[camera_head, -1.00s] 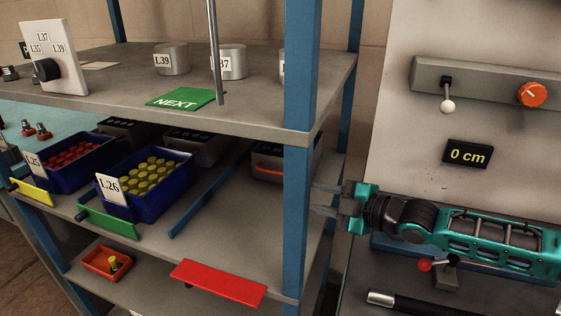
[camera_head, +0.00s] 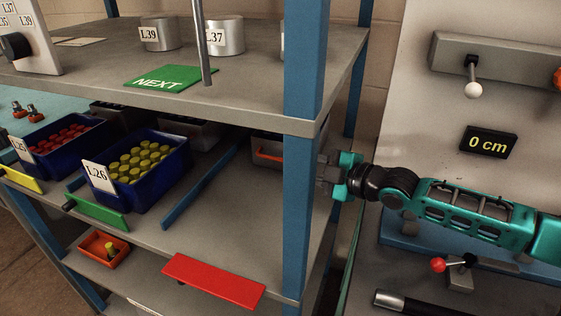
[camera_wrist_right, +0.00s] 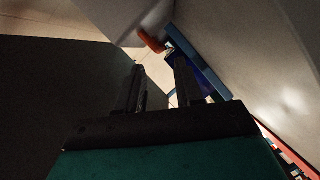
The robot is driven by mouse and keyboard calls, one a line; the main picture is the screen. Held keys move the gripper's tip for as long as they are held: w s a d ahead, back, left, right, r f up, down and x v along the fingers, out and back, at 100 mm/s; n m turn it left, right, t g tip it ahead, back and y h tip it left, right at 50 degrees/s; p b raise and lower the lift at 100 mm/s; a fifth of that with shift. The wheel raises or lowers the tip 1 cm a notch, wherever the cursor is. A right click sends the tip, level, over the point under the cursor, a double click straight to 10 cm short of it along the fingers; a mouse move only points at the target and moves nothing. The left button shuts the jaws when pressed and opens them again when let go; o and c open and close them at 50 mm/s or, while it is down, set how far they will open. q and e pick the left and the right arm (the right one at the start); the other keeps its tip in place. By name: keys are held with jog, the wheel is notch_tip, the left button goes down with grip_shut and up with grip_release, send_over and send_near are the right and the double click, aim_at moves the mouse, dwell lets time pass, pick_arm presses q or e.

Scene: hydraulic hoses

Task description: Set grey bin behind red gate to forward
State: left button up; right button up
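The grey bin (camera_head: 265,151) with an orange handle stands at the right end of the middle shelf, partly hidden by the blue post. The red gate (camera_head: 213,281) lies flat, sticking out from the shelf's front edge in front of it. My right gripper (camera_head: 324,172) is at the shelf's right side, with its tips partly hidden by the post. In the right wrist view its two fingers (camera_wrist_right: 158,82) are apart with nothing between them; the orange handle (camera_wrist_right: 152,41) shows just beyond them. My left gripper is not in view.
The blue post (camera_head: 303,120) stands between the bin and my right arm. A blue divider (camera_head: 200,187) separates the lane from the blue L26 bin (camera_head: 150,195). The shelf (camera_head: 240,225) before the grey bin is bare. A lever panel (camera_head: 480,60) stands at right.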

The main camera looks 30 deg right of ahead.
aim_at(281, 160)
jog(key=shift+b+x, duration=0.5)
jog(key=shift+x, duration=3.85)
jog(key=shift+s, duration=0.1)
jog(key=shift+c, duration=0.2)
grip_shut()
